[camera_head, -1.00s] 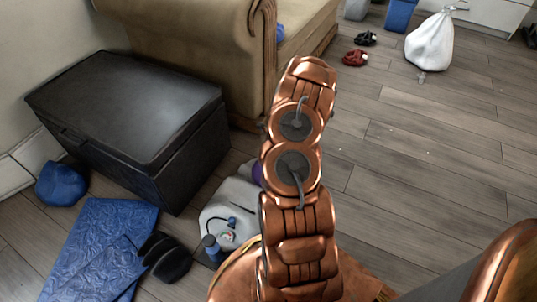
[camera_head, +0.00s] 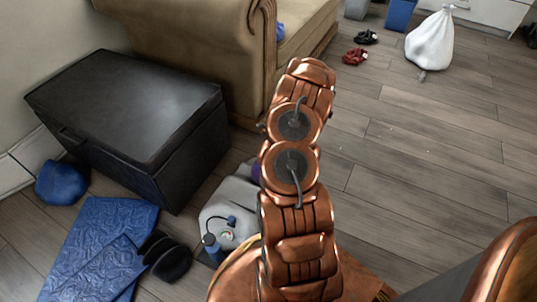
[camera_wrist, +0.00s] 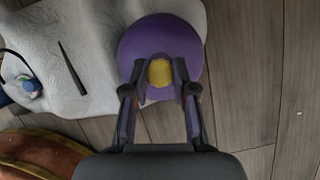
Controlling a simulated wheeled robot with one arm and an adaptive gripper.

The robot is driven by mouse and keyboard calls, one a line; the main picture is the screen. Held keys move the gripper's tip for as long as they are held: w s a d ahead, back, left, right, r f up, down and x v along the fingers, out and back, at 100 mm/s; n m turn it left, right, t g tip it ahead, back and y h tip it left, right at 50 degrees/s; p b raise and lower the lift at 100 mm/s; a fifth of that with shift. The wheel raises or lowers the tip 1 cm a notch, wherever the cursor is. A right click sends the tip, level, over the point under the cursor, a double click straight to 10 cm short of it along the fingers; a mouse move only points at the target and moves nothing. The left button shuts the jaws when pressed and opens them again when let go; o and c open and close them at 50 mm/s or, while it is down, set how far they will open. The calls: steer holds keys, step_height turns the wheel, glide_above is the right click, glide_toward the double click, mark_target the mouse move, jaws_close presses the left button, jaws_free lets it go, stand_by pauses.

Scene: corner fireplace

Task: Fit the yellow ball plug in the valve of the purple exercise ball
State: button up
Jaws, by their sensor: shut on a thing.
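The purple exercise ball (camera_wrist: 137,45) sits at the top middle of the wrist view, by the edge of a white quilted item. In the head view only a sliver of the purple ball (camera_head: 256,172) shows beside my arm. My gripper (camera_wrist: 160,73) is shut on the yellow ball plug (camera_wrist: 160,71), which shows between its fingertips. The plug appears in front of the ball's near side; whether it touches the ball cannot be told. The valve is not visible. My gripper and the plug are hidden behind my arm in the head view.
The white quilted item (camera_wrist: 101,40) bears a dark thin strip (camera_wrist: 71,68). A dark chest (camera_head: 135,120), tan sofa (camera_head: 190,40), folded blue mat (camera_head: 85,240) and black shoe-like item (camera_head: 168,258) lie left. The wooden floor at right is mostly clear, with a white bag (camera_head: 430,42) farther back.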

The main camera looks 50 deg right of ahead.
steer(key=shift+f+b, duration=0.3)
steer(key=shift+f, duration=0.65)
stand_by(0.6)
steer(key=o, duration=1)
steer(key=shift+c, duration=0.2)
steer(key=shift+r, duration=0.1)
steer(key=shift+s+d+r, duration=0.1)
steer(key=shift+s+r, duration=0.05)
steer(key=shift+r, duration=0.45)
steer(key=v, duration=1)
steer(key=shift+s+r, duration=0.25)
